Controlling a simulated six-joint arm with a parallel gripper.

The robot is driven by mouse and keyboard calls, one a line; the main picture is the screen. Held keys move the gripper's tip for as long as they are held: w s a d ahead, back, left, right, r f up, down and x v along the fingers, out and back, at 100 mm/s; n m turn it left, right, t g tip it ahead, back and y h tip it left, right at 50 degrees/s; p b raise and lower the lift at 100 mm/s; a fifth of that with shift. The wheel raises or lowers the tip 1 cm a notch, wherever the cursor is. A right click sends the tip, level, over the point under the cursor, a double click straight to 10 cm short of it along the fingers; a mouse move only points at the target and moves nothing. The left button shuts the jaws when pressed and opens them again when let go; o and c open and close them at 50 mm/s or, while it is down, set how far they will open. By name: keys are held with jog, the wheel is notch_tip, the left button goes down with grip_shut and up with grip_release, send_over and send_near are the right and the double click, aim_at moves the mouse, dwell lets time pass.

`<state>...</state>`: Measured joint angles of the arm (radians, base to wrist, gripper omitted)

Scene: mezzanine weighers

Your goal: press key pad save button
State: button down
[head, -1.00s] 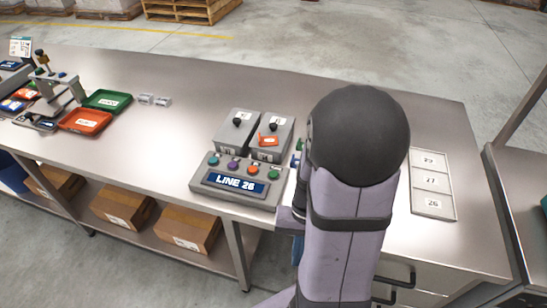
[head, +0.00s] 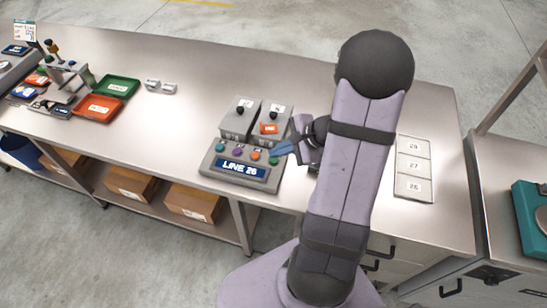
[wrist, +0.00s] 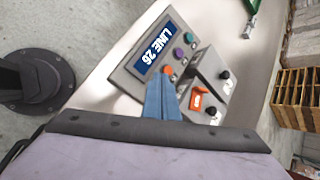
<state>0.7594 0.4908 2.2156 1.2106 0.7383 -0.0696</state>
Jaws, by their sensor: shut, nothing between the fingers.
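The key pad (head: 240,172) is a grey sloped box with a blue "LINE 26" display (head: 242,169). Its row of buttons runs teal (head: 220,147), purple (head: 238,152), orange (head: 255,155) and green (head: 273,160). Their labels are too small to read, so I cannot tell which is save. My gripper (head: 278,150) is shut and empty, its blue fingertips just above the right end of the row, near green and orange. In the wrist view the fingers (wrist: 159,78) reach close to the orange button (wrist: 168,70) and hide the green one. I cannot tell whether they touch anything.
Two grey switch boxes with black knobs stand right behind the key pad; the right box (head: 275,119) carries an orange tag (head: 268,128). A numbered tray (head: 414,168) lies to the right.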

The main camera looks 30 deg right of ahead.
jog(key=shift+m+t+h, duration=0.5)
jog(key=shift+m+t, duration=0.3)
jog(key=shift+t, duration=0.1)
jog(key=w, duration=0.1)
jog(key=w+d+r, duration=0.2)
jog(key=shift+w+r, duration=0.1)
jog(key=shift+w, duration=0.3)
jog(key=b, duration=0.6)
send_over(274, 160)
jog(key=f, duration=0.5)
jog(key=s+f, duration=0.1)
jog(key=f, duration=0.1)
jog(key=shift+d+f, duration=0.3)
jog(key=shift+f, duration=0.05)
jog(key=shift+f+b, duration=0.5)
jog(key=shift+f, duration=0.05)
jog(key=shift+f, duration=0.25)
jog(key=shift+f+b, duration=0.2)
jog(key=shift+b, duration=0.4)
